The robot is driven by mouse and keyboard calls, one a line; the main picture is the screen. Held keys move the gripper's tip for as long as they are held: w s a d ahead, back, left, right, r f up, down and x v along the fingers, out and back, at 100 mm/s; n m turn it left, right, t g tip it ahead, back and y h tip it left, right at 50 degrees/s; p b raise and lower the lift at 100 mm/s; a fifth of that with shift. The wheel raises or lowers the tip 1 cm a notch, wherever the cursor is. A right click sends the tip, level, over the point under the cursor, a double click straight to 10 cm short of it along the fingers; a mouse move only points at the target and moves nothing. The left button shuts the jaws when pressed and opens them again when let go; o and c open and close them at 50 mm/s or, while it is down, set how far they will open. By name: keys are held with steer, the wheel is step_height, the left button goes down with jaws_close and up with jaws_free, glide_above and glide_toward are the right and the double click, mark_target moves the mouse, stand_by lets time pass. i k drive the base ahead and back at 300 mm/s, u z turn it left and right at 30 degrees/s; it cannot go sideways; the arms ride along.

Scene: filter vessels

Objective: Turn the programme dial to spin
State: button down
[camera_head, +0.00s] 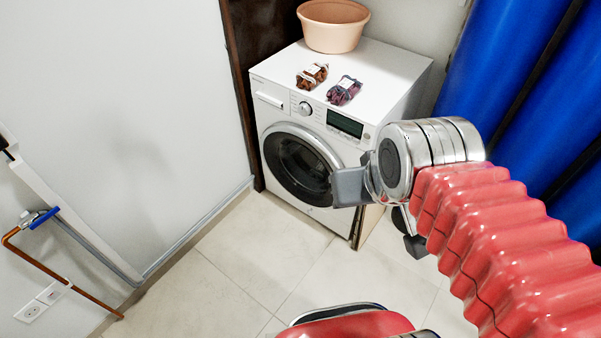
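The programme dial (305,108) is a round silver knob on the front panel of the white washing machine (398,78). It sits between the detergent drawer (270,98) and the dark display (345,123). Its pointer setting is too small to read. The round door (297,168) below is shut. My gripper (350,187) is in front of the machine's right side, lower than the dial and apart from it.
A peach basin (333,25) and two small packets, one brown (312,76) and one dark red (344,90), are on top of the machine. Blue cylinders (506,58) stand at right. A copper pipe with a blue-handled valve (42,217) is at left.

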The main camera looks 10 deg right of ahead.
mark_target(303, 109)
steer(key=u, duration=0.05)
steer(key=i, duration=0.95)
steer(key=u, duration=1.65)
